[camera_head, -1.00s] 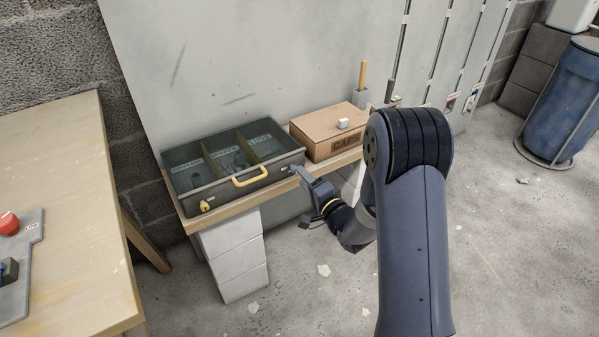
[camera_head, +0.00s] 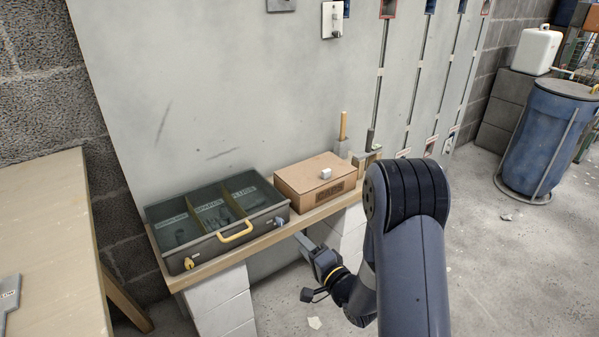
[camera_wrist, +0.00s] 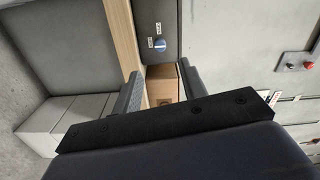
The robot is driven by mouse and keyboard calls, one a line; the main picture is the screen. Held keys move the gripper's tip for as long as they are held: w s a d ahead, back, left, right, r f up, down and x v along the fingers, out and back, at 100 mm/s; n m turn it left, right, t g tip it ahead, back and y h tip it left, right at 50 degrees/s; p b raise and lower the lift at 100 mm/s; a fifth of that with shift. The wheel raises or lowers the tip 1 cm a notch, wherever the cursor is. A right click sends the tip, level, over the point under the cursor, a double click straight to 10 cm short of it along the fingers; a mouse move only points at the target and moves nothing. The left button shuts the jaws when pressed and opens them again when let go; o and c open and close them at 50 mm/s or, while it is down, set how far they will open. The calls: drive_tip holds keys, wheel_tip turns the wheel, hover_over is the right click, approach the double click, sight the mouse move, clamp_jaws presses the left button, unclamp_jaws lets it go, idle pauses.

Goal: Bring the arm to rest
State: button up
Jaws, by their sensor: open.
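My gripper (camera_head: 309,245) is open and empty in the head view. It hangs just in front of the front edge of the low wooden shelf (camera_head: 262,243), beside the right end of the dark toolbox. My arm bends down to it from the right. In the wrist view, the two fingers of my gripper (camera_wrist: 158,92) stand apart with nothing between them. The shelf, the toolbox end and the cardboard box show beyond them.
The dark compartmented toolbox (camera_head: 262,217) with a yellow handle and the cardboard box (camera_head: 300,190) stand on the shelf. White blocks (camera_head: 222,305) support it. A wooden table (camera_head: 60,260) is at left, a blue barrel (camera_head: 540,135) at far right. The floor at right is mostly clear.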

sight(282, 224)
drive_tip(key=b+x, duration=0.1)
drive_tip(key=x, duration=0.8)
drive_tip(key=shift+w+a+b, duration=0.2)
drive_tip(key=shift+w+b, duration=0.05)
drive_tip(key=shift+b, duration=0.05)
